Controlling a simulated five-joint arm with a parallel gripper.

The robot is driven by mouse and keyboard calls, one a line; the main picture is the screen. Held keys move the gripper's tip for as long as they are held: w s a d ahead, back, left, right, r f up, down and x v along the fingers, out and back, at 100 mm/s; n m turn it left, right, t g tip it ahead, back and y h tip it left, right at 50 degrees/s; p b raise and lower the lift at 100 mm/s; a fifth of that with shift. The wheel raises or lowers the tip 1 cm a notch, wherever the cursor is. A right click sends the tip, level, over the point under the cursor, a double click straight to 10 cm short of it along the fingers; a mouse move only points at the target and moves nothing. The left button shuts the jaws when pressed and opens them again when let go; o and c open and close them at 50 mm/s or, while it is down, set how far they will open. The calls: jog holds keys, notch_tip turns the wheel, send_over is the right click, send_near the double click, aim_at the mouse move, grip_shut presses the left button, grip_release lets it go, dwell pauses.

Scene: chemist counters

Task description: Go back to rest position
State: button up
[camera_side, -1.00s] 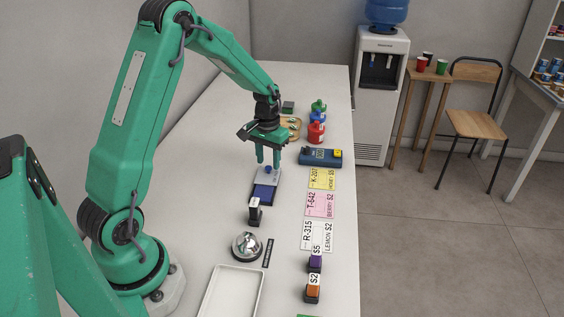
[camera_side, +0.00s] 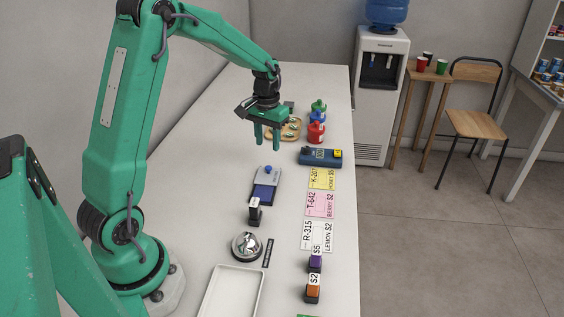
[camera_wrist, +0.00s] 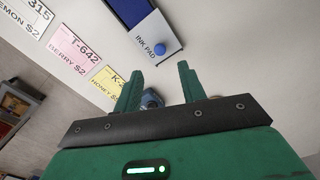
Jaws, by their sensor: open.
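My gripper (camera_side: 267,137) is open and empty, raised above the white counter (camera_side: 222,125) in the side view. Its fingers point down and stay apart from the blue-and-grey ink pad (camera_side: 266,181), which lies nearer the camera. In the wrist view my gripper (camera_wrist: 157,88) shows two green fingers spread with nothing held between them. The ink pad (camera_wrist: 146,30) with its blue knob shows beyond the fingertips there.
A black stamp (camera_side: 255,211), a silver bell (camera_side: 246,245) and a white tray (camera_side: 233,292) line the near counter. Yellow, pink and white label cards (camera_side: 320,204) lie along the right edge.

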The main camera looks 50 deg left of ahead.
jog(key=s+d+r+m+t, duration=0.2)
jog(key=s+d+r+t, duration=0.1)
jog(key=s+d+r, duration=0.7)
jog(key=s+d+r+m+t, duration=0.2)
jog(key=s+d+r, duration=0.2)
jog(key=s, duration=0.6)
jog(key=shift+s+d+m+t, duration=0.2)
jog(key=shift+d+m+t, duration=0.1)
jog(key=shift+d, duration=0.65)
